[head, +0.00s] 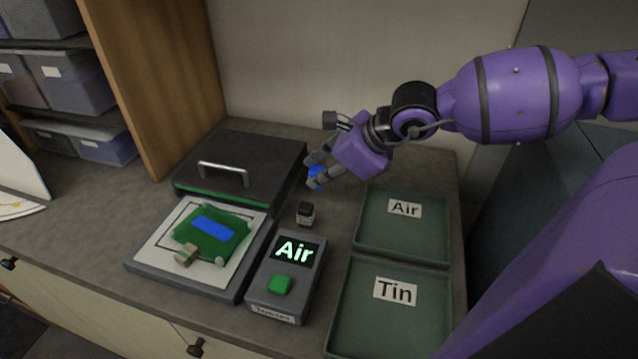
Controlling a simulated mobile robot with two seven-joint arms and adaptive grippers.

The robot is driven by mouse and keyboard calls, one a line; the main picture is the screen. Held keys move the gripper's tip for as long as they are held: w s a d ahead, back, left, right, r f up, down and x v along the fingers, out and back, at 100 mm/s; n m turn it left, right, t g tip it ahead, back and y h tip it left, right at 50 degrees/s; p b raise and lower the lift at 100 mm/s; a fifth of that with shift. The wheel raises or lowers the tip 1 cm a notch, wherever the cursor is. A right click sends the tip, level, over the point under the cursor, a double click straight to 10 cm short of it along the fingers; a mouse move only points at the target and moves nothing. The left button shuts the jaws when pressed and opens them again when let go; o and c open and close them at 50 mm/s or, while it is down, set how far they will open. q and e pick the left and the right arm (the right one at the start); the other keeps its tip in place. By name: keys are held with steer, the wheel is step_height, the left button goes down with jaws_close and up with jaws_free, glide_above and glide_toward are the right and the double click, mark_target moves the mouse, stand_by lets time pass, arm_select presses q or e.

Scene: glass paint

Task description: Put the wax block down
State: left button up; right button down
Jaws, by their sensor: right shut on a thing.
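My right gripper (316,173) comes in from the upper right and is shut on a small blue block (316,177), seemingly the wax block. Its fingers partly hide the block. The gripper is above the worktop, just right of the black lidded box, and behind the small dark jar. I cannot tell how high the block is above the worktop. My left gripper is not in view.
A black box (240,148) with a handle stands at the back. In front are a board (148,245) with green and blue pieces, a small jar (305,213) and a tester (262,283) reading "Air". Trays labelled "Air" (375,235) and "Tin" (345,325) look empty.

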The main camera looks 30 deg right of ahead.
mark_target(324, 184)
steer(key=shift+w+d+f, duration=0.15)
steer(key=shift+w+f, duration=0.1)
steer(key=shift+f, duration=0.1)
step_height(324, 184, down, 3)
steer(key=shift+r, duration=0.15)
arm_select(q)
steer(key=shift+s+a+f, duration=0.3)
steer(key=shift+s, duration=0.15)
arm_select(e)
steer(key=c, duration=1.5)
jaws_free()
steer(key=shift+c, duration=0.2)
steer(key=shift+f, duration=0.2)
steer(key=shift+s+d+r, duration=0.1)
steer(key=shift+r, duration=0.05)
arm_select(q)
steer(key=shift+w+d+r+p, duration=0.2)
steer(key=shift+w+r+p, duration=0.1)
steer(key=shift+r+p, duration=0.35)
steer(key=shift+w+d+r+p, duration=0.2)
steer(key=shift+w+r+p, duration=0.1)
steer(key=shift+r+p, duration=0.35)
arm_select(e)
steer(key=v, duration=0.7)
steer(key=shift+d+r, duration=0.2)
steer(key=shift+r, duration=0.15)
